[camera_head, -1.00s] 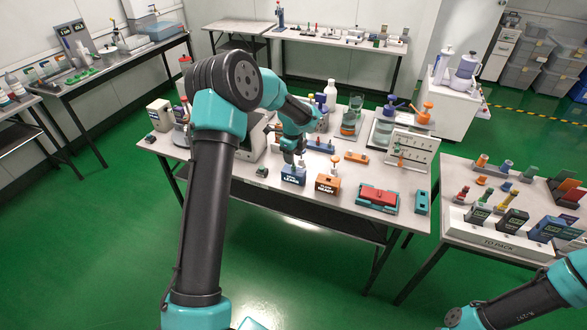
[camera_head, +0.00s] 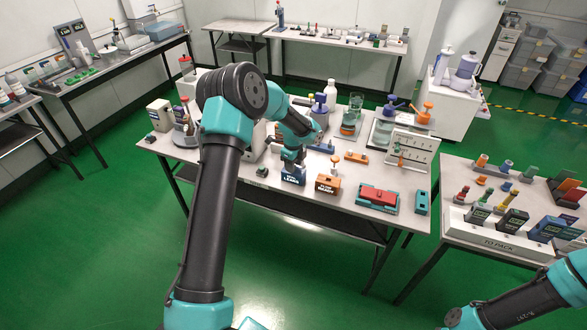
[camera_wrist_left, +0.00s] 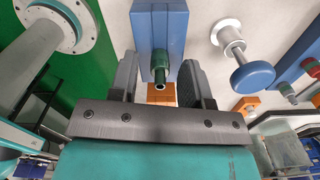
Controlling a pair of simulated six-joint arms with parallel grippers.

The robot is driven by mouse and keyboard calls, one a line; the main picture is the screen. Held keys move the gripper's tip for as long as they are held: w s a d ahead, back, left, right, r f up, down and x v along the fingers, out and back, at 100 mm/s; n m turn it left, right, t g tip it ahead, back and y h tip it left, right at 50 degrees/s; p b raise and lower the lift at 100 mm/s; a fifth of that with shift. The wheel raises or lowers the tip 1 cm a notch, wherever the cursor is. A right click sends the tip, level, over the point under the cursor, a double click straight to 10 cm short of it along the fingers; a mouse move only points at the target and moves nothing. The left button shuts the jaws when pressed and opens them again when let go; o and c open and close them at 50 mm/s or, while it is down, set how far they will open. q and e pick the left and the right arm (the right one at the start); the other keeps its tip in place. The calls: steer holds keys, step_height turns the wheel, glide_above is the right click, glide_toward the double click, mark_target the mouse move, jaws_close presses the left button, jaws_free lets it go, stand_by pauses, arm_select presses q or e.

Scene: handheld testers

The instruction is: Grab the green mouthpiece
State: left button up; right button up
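A green mouthpiece (camera_wrist_left: 162,70) with a dark hollow tip sits on a blue block (camera_wrist_left: 160,22) in the left wrist view. My left gripper (camera_wrist_left: 160,82) is open, with one dark finger on each side of the mouthpiece and gaps between. In the head view the left gripper (camera_head: 295,160) is low over the blue labelled block (camera_head: 292,177) at the table's front; the mouthpiece is too small to make out there.
An orange labelled block (camera_head: 327,186) stands just right of the blue block. A blue-capped post (camera_wrist_left: 253,77) stands right of the fingers in the wrist view. A red-and-teal case (camera_head: 378,197) lies further right. Bottles and a glass stand behind.

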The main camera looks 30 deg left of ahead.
arm_select(q)
jaws_close()
steer(key=shift+r, duration=0.1)
stand_by(0.5)
steer(key=shift+r, duration=0.4)
step_height(320, 180, up, 3)
steer(key=shift+f, duration=0.15)
steer(key=s+d+r, duration=0.1)
steer(key=s+d, duration=0.7)
steer(key=s, duration=0.5)
steer(key=shift+s+d+r, duration=0.15)
steer(key=shift+s+d, duration=0.05)
steer(key=shift+s, duration=0.15)
